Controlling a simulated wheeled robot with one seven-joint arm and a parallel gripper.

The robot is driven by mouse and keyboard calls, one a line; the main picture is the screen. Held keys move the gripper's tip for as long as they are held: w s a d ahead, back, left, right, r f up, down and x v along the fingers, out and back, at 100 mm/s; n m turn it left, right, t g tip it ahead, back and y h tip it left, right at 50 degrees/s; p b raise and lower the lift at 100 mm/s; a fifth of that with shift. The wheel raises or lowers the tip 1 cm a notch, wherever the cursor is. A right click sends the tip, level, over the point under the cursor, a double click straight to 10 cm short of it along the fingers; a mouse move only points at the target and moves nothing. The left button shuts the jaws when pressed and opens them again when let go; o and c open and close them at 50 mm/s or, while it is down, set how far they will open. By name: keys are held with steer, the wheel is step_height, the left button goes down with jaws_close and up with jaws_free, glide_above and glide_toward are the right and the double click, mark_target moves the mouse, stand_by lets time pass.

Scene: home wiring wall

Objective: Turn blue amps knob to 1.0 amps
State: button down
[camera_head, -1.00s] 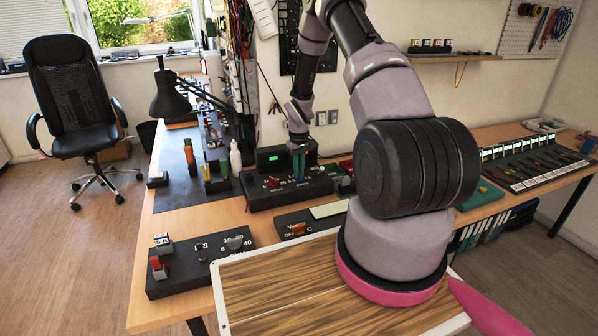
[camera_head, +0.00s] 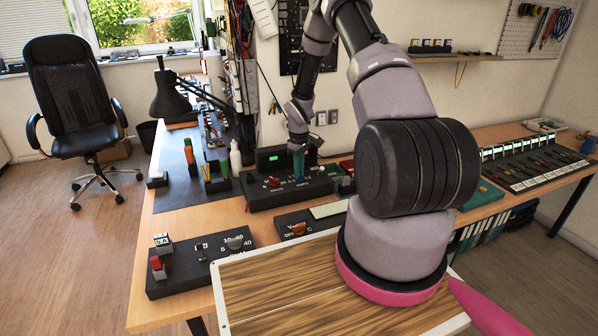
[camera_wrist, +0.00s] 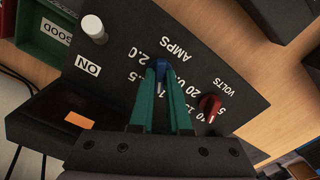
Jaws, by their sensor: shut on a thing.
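The black supply panel (camera_head: 262,197) stands on the bench, with a green display at its back. My gripper (camera_head: 299,167) points down onto its right part and hides the blue knob in the head view. In the wrist view the teal fingers (camera_wrist: 160,76) are shut on the blue knob (camera_wrist: 160,66), just below the AMPS label. Marks "2.0", a partly hidden ".5" and part of a "1" show around the knob. Its pointer is mostly covered, so I cannot tell the exact setting. A red knob (camera_wrist: 209,107) by VOLTS sits to the right, apart from the fingers.
A white round knob (camera_wrist: 93,27) stands near the "ON" label. A black desk lamp (camera_head: 170,97) and bottles stand to the left.

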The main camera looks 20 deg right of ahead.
steer(key=c, duration=0.9)
jaws_free()
steer(key=shift+r, duration=0.1)
step_height(320, 180, up, 11)
steer(key=shift+f, duration=0.15)
